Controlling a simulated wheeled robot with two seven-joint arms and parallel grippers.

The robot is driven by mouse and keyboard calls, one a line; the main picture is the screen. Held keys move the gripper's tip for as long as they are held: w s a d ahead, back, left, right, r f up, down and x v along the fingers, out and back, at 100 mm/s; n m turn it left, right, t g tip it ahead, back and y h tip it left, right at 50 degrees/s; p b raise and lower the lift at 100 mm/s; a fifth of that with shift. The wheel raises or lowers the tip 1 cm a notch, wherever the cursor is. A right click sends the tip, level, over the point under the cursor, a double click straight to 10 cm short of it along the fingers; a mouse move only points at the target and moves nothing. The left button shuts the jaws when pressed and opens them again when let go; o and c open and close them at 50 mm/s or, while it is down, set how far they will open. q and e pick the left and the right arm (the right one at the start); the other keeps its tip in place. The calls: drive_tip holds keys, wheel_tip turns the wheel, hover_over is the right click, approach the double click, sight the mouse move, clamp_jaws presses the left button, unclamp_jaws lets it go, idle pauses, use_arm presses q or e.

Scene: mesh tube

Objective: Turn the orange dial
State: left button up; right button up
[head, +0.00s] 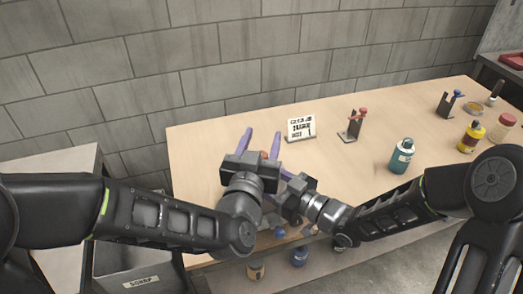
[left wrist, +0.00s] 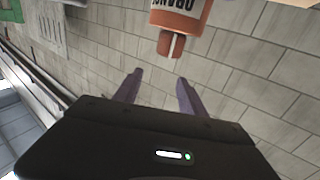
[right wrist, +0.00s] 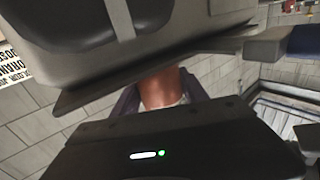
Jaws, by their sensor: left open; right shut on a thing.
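In the left wrist view an orange cylinder (left wrist: 192,18) carries a white label with black letters, upside down. A narrower orange-brown ribbed end piece (left wrist: 171,44), which looks like the dial, sticks out of it. My left gripper (head: 262,138) is open; its purple fingers (left wrist: 159,78) are apart, and the end piece lies beyond their tips, not between them. My right gripper (head: 284,175) is close beside it, shut on an orange-brown round thing (right wrist: 165,88) that shows in the right wrist view. The head view hides this thing behind my grippers.
A printed card (head: 301,127) stands on the wooden table (head: 215,135) behind my grippers. A stand with a red top (head: 354,124), a teal bottle (head: 401,156) and a yellow jar (head: 471,137) are further right. A scrap bin (head: 140,272) stands at the lower left.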

sight(262, 154)
use_arm(q)
wheel_tip(262, 154, up, 6)
drive_tip(key=shift+f, duration=0.1)
idle(0.4)
use_arm(e)
drive_tip(key=o, duration=1.6)
drive_tip(key=shift+d, duration=0.15)
drive_tip(key=v, duration=1.1)
drive_tip(key=shift+s+d, duration=0.25)
drive_tip(key=shift+s, duration=0.1)
